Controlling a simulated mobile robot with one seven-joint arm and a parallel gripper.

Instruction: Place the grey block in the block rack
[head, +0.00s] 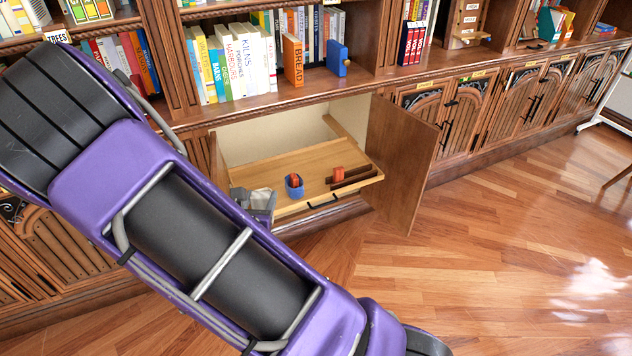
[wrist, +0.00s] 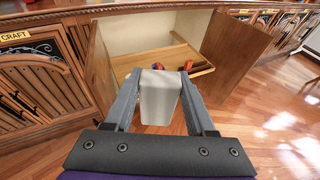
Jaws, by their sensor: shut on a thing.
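My gripper (wrist: 160,92) is shut on the grey block (wrist: 161,103), a pale tapered piece held between both fingers in the wrist view. In the head view my gripper (head: 258,203) is at the front left of the pull-out shelf (head: 265,173), partly hidden by my arm. The block rack appears to be the dark brown slotted rails (head: 355,178) at the shelf's right side. An orange-red block (head: 338,174) stands at the rack's left end.
The cupboard's open right door (head: 402,160) stands out beside the shelf. Bookshelves with books (head: 235,65) are above. The wooden floor (head: 480,260) is clear.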

